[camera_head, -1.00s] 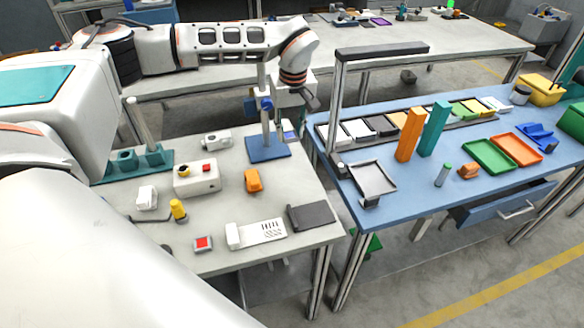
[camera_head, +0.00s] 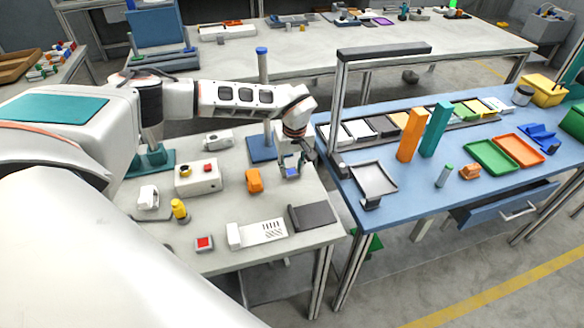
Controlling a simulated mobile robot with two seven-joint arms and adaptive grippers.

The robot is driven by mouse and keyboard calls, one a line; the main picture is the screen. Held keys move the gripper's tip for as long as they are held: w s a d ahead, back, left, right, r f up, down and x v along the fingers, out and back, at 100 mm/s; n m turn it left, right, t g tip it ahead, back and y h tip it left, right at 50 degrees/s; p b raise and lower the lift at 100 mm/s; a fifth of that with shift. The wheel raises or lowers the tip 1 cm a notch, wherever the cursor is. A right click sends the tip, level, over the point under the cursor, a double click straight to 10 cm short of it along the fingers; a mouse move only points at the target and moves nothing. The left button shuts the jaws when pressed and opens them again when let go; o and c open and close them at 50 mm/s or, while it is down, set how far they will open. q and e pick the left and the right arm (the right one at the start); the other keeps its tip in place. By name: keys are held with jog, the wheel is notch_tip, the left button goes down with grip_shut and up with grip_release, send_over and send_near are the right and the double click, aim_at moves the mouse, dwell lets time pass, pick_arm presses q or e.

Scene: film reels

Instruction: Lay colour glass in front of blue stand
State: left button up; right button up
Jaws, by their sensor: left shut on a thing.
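The blue stand is a blue square base (camera_head: 259,150) with a grey post and a blue cap (camera_head: 262,50), upright on the grey table. My left gripper (camera_head: 290,172) is low over this table, just right of the base and nearer the front. It is shut on a small bluish piece, the colour glass (camera_head: 290,165), partly hidden by the fingers. I cannot tell whether the glass touches the table. My right gripper is out of view.
An orange block (camera_head: 254,181) lies left of the gripper and a dark flat pad (camera_head: 312,216) in front of it. A white box with a red button (camera_head: 198,176) stands further left. A blue table (camera_head: 410,190) with a grey tray (camera_head: 373,178) is to the right.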

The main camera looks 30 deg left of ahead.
pick_arm(q)
jog(key=shift+f, duration=0.1)
jog(key=o, duration=1)
jog(key=shift+c, duration=0.2)
notch_tip(320, 180, up, 12)
jog(key=s+d, duration=0.1)
jog(key=shift+d, duration=0.2)
jog(key=shift+s, duration=0.1)
